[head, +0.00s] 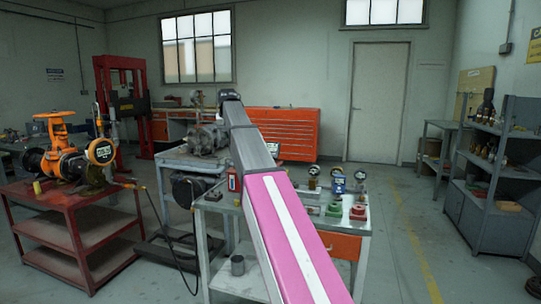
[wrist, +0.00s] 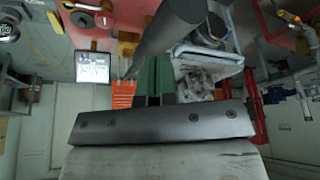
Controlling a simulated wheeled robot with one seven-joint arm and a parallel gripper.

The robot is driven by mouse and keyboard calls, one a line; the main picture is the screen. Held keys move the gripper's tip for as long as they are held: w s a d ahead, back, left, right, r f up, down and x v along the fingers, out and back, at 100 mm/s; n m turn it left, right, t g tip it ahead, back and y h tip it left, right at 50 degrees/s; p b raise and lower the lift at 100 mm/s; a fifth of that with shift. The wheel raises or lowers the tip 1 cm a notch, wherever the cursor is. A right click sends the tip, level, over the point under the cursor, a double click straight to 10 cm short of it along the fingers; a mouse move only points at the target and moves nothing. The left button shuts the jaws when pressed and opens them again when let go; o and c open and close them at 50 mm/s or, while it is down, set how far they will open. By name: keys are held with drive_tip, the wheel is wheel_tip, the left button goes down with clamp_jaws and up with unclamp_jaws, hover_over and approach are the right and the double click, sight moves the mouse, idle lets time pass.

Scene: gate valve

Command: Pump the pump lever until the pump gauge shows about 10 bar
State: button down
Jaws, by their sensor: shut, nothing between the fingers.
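In the wrist view, my gripper (wrist: 154,62) shows as two dark green fingers pressed together, with nothing between them. A thick dark bar (wrist: 168,24) slants close by at the upper right; it may be the pump lever, and I cannot tell whether the fingers touch it. In the head view, my arm hides the gripper and much of the middle bench, and I cannot make out a lever. Several small round gauges, one of them blue-bodied (head: 337,184), stand on this bench; I cannot tell which is the pump gauge, and no reading is legible.
An orange gate valve (head: 60,140) with a dial (head: 102,151) stands on a red table (head: 75,235) at left. A black hose (head: 165,238) hangs between table and bench. Red and green flanges (head: 357,212) lie on the bench's right.

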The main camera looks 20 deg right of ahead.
drive_tip(key=shift+f, duration=0.1)
wheel_tip(320, 180, down, 7)
idle(1.1)
drive_tip(key=shift+r, duration=0.2)
drive_tip(key=shift+r, duration=3.4)
drive_tip(key=shift+r, duration=2.55)
drive_tip(key=shift+s, duration=0.1)
